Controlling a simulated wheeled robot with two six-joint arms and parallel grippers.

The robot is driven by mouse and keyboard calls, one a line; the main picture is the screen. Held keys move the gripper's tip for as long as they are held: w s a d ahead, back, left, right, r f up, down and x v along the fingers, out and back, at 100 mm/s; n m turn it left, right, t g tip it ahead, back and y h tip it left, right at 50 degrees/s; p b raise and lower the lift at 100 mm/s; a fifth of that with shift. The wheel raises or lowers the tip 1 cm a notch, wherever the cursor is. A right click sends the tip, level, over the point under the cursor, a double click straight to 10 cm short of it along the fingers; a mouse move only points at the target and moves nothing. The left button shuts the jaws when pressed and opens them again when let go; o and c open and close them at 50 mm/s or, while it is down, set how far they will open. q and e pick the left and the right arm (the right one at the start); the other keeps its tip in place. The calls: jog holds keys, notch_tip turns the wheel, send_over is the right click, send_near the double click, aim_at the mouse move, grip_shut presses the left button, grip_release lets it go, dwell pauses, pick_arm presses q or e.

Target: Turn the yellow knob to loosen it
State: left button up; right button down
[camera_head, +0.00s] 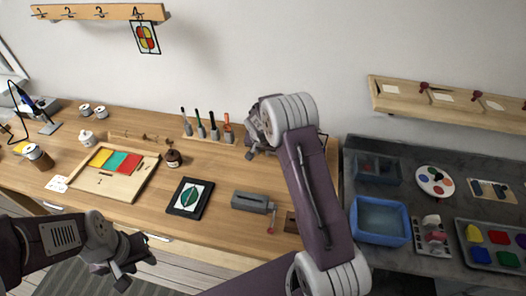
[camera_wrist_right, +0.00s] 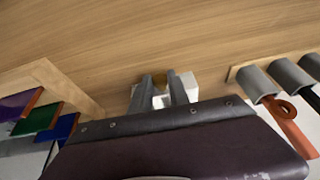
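The yellow knob (camera_wrist_right: 160,77) shows as a small dark-gold patch between my right fingertips in the right wrist view, against a white block (camera_wrist_right: 192,84). My right gripper (camera_wrist_right: 160,84) has one finger on each side of the knob, with a gap between them. I cannot tell whether the fingers press on it or only stand around it. In the head view my right arm hides the knob, and the right wrist (camera_head: 256,140) is at the back of the wooden table. My left gripper (camera_head: 136,270) is open and empty, in front of the table's near edge.
A rack with several tools (camera_head: 207,136) stands just left of the right wrist; it also shows in the right wrist view (camera_wrist_right: 262,84). A grey vise-like block (camera_head: 250,201), a framed leaf picture (camera_head: 174,207) and a wooden tray (camera_head: 127,192) are on the table. A blue bin (camera_head: 357,232) is right.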

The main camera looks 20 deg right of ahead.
jog(key=shift+f+b, duration=0.25)
jog(key=shift+b, duration=0.1)
jog(key=b, duration=0.1)
jog(key=g+h+b, duration=0.1)
jog(key=shift+w+a+f+b, duration=0.2)
jog(key=shift+w+a+b, duration=0.05)
jog(key=shift+b, duration=0.05)
jog(key=shift+a+r+n+g+h, duration=0.2)
jog(key=shift+n+g+h, duration=0.15)
jog(key=shift+h, duration=0.25)
jog(key=shift+r+g+h, duration=0.1)
jog(key=shift+g+h, duration=0.65)
jog(key=shift+h, duration=0.35)
jog(key=c, duration=1.2)
grip_release()
jog(key=shift+c, duration=0.2)
